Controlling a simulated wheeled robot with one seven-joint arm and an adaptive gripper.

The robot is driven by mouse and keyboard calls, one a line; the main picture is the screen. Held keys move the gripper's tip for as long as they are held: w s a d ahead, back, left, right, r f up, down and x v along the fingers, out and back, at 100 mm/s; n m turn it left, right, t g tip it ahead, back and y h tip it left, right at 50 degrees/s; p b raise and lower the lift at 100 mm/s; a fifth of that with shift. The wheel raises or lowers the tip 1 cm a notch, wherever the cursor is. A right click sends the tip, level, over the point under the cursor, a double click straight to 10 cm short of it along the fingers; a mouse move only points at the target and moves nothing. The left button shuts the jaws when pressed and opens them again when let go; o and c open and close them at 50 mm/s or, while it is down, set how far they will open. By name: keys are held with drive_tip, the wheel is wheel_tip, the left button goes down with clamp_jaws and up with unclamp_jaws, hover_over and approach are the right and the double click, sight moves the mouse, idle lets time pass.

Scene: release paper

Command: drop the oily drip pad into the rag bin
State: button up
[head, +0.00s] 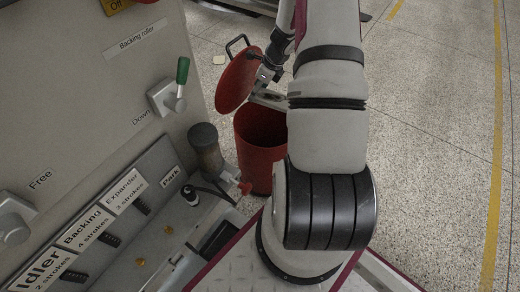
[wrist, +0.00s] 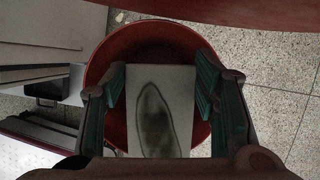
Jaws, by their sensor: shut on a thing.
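The oily drip pad (wrist: 158,112), a pale sheet with a dark oval stain, lies between the green-lined fingers of my gripper (wrist: 162,88) in the wrist view. My gripper is shut on it. The rag bin is a round red bin (head: 262,158) on the floor, with its red lid (head: 238,82) tilted up. In the wrist view the bin's rim (wrist: 97,72) surrounds the pad, so the pad is over the opening. How deep it sits cannot be told. My arm hides part of the bin's right side in the head view.
A grey cylinder (head: 205,148) with a red-tipped fitting is just left of the bin. Speckled floor (head: 430,130) at right is open, with a yellow line.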

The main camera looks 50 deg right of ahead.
drive_tip(key=shift+f+b, duration=2)
drive_tip(key=shift+f, duration=0.65)
drive_tip(key=o, duration=1)
drive_tip(key=shift+o, duration=0.2)
drive_tip(key=shift+r, duration=0.1)
drive_tip(key=v, duration=1.2)
drive_tip(key=shift+s, duration=0.1)
